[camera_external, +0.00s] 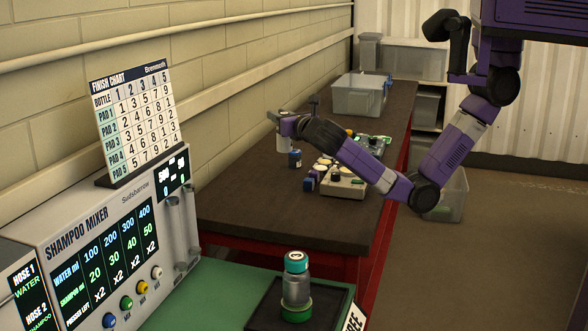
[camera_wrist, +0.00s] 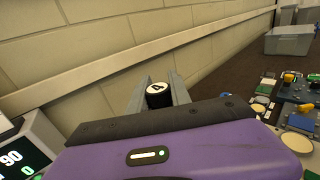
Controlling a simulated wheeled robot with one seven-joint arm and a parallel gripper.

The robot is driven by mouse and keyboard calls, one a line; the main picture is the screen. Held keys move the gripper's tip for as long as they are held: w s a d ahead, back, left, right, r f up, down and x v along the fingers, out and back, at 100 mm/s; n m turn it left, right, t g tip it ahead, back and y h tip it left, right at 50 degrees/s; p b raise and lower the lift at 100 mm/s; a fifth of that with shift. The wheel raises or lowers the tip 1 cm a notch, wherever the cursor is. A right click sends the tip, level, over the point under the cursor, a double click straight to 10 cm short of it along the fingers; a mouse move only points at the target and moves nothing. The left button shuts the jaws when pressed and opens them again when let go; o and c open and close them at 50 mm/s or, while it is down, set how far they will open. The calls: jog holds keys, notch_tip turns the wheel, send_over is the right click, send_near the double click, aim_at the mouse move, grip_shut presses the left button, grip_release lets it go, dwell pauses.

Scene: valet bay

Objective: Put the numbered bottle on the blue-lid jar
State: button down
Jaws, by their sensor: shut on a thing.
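My gripper (camera_external: 281,119) is shut on a bottle (camera_external: 283,143) at the far wall side of the brown bench and holds it upright. In the wrist view, the bottle's black cap (camera_wrist: 158,88) with a pale numbered disc shows between the fingers (camera_wrist: 158,101); the number is too small to read surely. A small dark blue item with a pale top (camera_external: 295,159) stands just right of and below the held bottle; I cannot tell whether it is the blue-lid jar. A clear jar with a teal lid and green base ring (camera_external: 297,287) stands on a black pad in front.
A pad board (camera_external: 345,186) with pale discs and small dark bottles (camera_external: 310,182) lies right of my gripper. A grey bin (camera_external: 358,97) stands farther back. The shampoo mixer (camera_external: 110,245) and finish chart (camera_external: 136,120) stand at the left.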

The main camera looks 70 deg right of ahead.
jog(key=w+d+r+m+g+h, duration=0.1)
jog(key=w+d+r, duration=0.1)
jog(key=d, duration=1.1)
jog(key=w+d+r+m+g+h, duration=0.1)
jog(key=w+d+r, duration=0.1)
jog(key=d, duration=1.1)
jog(key=w+d+r+m+g+h, duration=0.1)
jog(key=w+d+r, duration=0.1)
jog(key=d, duration=1.1)
notch_tip(320, 180, down, 20)
jog(key=w+a+n+t+y, duration=0.1)
jog(key=w+n+t, duration=0.1)
jog(key=shift+w+a+r+y+b, duration=0.15)
jog(key=shift+w+a+y+b, duration=0.1)
jog(key=shift+y+b, duration=0.15)
jog(key=c, duration=1.2)
grip_release()
jog(key=v, duration=1.2)
